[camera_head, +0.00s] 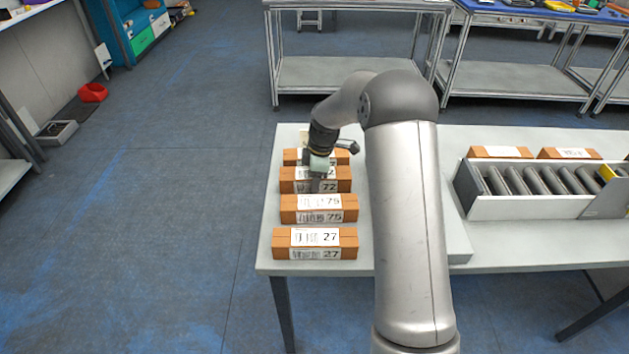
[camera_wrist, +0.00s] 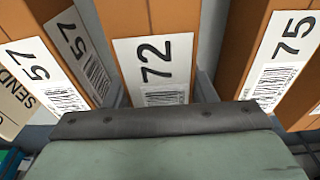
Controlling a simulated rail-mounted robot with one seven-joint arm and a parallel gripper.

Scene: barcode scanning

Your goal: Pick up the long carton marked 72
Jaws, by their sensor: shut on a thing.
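The long carton marked 72 (camera_head: 289,181) is brown with a white label and lies on the white table, third from the front in a column of cartons. My gripper (camera_head: 316,182) is over its middle, pointing down. In the wrist view the carton 72 (camera_wrist: 130,22) fills the middle, between my gripper's two fingers (camera_wrist: 162,88), which are shut on its sides. My gripper hides part of its label in the head view. I cannot tell whether the carton touches the table.
Carton 75 (camera_head: 290,208) and carton 27 (camera_head: 283,244) lie in front of it. Carton 57 (camera_wrist: 60,50) lies close behind. A roller conveyor (camera_head: 530,207) stands at the right, with two cartons behind it. Bare table (camera_head: 298,132) shows at the back.

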